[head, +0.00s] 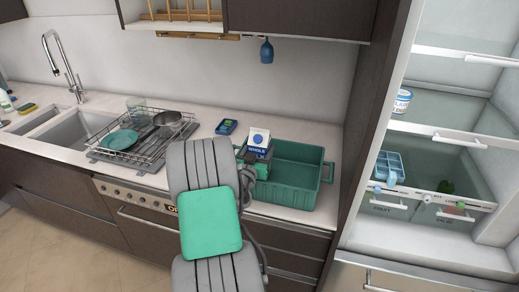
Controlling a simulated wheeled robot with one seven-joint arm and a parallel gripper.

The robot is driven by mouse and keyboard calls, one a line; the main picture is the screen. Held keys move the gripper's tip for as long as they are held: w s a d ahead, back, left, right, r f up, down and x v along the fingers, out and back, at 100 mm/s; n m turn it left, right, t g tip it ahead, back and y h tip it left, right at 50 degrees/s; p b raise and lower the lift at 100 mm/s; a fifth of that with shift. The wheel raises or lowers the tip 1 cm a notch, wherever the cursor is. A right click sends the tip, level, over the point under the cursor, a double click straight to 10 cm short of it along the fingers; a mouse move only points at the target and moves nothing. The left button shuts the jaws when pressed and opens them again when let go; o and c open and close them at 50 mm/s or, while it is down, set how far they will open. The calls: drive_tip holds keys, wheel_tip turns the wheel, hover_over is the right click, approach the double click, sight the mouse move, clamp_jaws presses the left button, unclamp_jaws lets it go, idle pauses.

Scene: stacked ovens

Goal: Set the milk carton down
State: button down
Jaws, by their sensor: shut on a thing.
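The milk carton (259,140) is white and dark blue, with "WHOLE" on its side. It shows upright in the head view, at the left end of the green crate (297,190). My gripper (256,157) is shut on the carton, and my grey and green arm hides most of the gripper. The carton's lower part is hidden. I cannot tell whether its base touches the crate or the counter.
A dish rack (152,158) with a teal plate and a metal bowl stands left of my arm, near the sink (80,128). A small blue item (226,127) lies behind the carton. An open fridge (425,225) stands at the right.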

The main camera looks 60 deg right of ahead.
drive_tip(key=c, duration=0.8)
unclamp_jaws()
drive_tip(key=shift+f, duration=0.15)
drive_tip(key=o, duration=0.5)
drive_tip(key=shift+r+p, duration=0.35)
drive_tip(key=a+b, duration=0.1)
drive_tip(key=a, duration=0.3)
drive_tip(key=s+a+b, duration=0.1)
drive_tip(key=a+b, duration=0.1)
drive_tip(key=a, duration=0.1)
drive_tip(key=a+b, duration=0.2)
drive_tip(key=a, duration=0.2)
drive_tip(key=shift+s+a+f, duration=0.25)
drive_tip(key=shift+s+a, duration=0.1)
drive_tip(key=shift+s, duration=0.05)
drive_tip(key=shift+a+r, duration=0.1)
